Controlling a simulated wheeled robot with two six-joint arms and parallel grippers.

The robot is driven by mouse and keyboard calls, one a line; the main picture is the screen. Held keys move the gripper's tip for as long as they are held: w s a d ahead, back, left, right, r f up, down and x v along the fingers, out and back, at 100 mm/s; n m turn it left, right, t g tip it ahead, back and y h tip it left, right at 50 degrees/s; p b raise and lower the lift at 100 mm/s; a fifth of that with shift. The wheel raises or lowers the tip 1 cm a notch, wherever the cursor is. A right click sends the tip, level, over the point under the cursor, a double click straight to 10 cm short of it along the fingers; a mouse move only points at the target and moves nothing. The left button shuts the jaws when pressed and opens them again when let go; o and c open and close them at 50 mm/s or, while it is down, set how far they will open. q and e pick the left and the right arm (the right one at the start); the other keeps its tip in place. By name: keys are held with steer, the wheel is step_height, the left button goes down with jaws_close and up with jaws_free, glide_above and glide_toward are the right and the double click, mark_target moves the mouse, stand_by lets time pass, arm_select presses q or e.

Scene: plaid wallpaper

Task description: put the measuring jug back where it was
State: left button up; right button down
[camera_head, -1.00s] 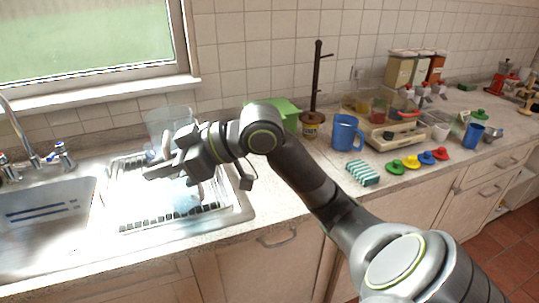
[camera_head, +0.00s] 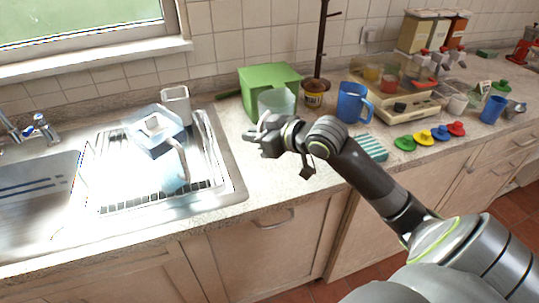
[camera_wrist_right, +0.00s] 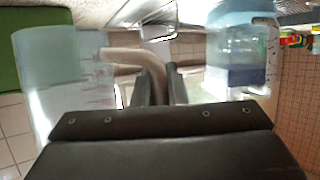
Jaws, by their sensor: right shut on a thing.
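The measuring jug (camera_head: 277,102) is clear, with red markings that show in the right wrist view (camera_wrist_right: 88,90). It stands out in front of the green box, over the counter right of the sink. My right gripper (camera_head: 257,136) is at the jug's near left side. In the right wrist view my fingers (camera_wrist_right: 159,88) are shut on the jug's handle (camera_wrist_right: 128,56). The jug's base is partly hidden by my gripper, so I cannot tell whether it touches the counter. My left gripper is not in view.
The drainer (camera_head: 108,207) at the left holds a clear bluish container (camera_head: 172,165) and a white cup (camera_head: 177,108). The green box (camera_head: 258,80) is close behind the jug. A brown jar (camera_head: 313,97), blue mug (camera_head: 352,103) and striped sponge (camera_head: 372,147) are to the right.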

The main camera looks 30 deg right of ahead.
step_height(320, 180, down, 4)
steer(key=shift+a+r, duration=0.1)
step_height(320, 180, down, 3)
steer(key=shift+f, duration=0.15)
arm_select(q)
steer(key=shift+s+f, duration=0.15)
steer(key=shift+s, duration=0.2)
arm_select(e)
steer(key=shift+f, duration=0.2)
steer(key=shift+f, duration=0.15)
steer(key=c, duration=1.5)
jaws_free()
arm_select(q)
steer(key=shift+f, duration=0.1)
arm_select(e)
steer(key=shift+o, duration=0.2)
